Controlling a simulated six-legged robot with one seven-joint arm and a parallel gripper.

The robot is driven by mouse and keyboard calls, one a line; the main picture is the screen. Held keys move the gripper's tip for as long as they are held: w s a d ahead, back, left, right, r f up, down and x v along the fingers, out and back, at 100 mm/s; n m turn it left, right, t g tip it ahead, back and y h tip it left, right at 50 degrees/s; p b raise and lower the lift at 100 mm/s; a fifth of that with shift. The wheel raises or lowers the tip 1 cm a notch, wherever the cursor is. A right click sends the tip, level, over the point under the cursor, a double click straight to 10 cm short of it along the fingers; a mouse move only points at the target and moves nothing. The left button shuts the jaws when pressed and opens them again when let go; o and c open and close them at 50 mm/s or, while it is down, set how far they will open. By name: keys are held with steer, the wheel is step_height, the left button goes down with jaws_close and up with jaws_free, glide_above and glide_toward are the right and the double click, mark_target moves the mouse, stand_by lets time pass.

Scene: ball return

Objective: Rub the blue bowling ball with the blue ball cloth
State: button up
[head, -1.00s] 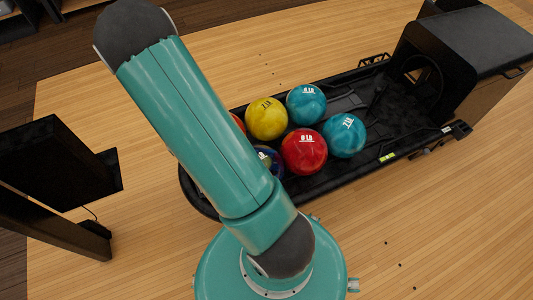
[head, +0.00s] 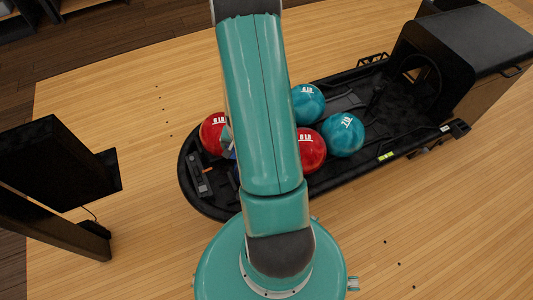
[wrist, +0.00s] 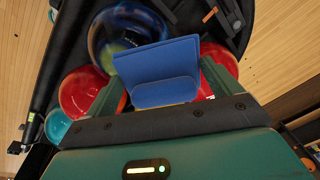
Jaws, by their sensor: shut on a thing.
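My gripper (wrist: 160,98) is shut on the blue ball cloth (wrist: 158,62), a flat folded blue piece standing out from between the fingers in the wrist view. The glossy dark blue bowling ball (wrist: 118,32) lies just beyond the cloth, at the upper left. The cloth overlaps its lower right edge in the picture; I cannot tell whether they touch. In the head view my arm hides the gripper and most or all of the dark blue ball.
The black ball return (head: 215,207) also holds a red ball (head: 212,132) at left, another red ball (head: 312,152), and two teal balls (head: 306,104) (head: 343,134). Its black hood (head: 475,45) is at right. A dark stand (head: 60,165) is at left. Wooden floor surrounds it.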

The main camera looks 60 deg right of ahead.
steer(key=s+d+m, duration=0.4)
steer(key=s+m, duration=0.1)
steer(key=s, duration=0.4)
steer(key=shift+t, duration=0.4)
steer(key=shift+s+x, duration=0.15)
steer(key=shift+x, duration=1.45)
steer(key=shift+s+x, duration=0.1)
steer(key=shift+x, duration=1.5)
steer(key=shift+x, duration=1.05)
steer(key=shift+a, duration=0.1)
steer(key=shift+w+d+r, duration=0.2)
steer(key=shift+w+d, duration=0.1)
steer(key=shift+w, duration=0.2)
steer(key=shift+w+d+r, duration=0.2)
steer(key=shift+w+d, duration=0.1)
steer(key=shift+w, duration=0.2)
steer(key=shift+s+a+f, duration=0.25)
steer(key=shift+s+a, duration=0.1)
steer(key=shift+s, duration=0.2)
steer(key=shift+s+a+f, duration=0.25)
steer(key=shift+s+a, duration=0.1)
steer(key=shift+s, duration=0.15)
steer(key=shift+w+d+r, duration=0.15)
steer(key=shift+w+d, duration=0.2)
steer(key=shift+w, duration=0.2)
steer(key=shift+w+d+r, duration=0.2)
steer(key=shift+w+d, duration=0.15)
steer(key=shift+w, duration=0.2)
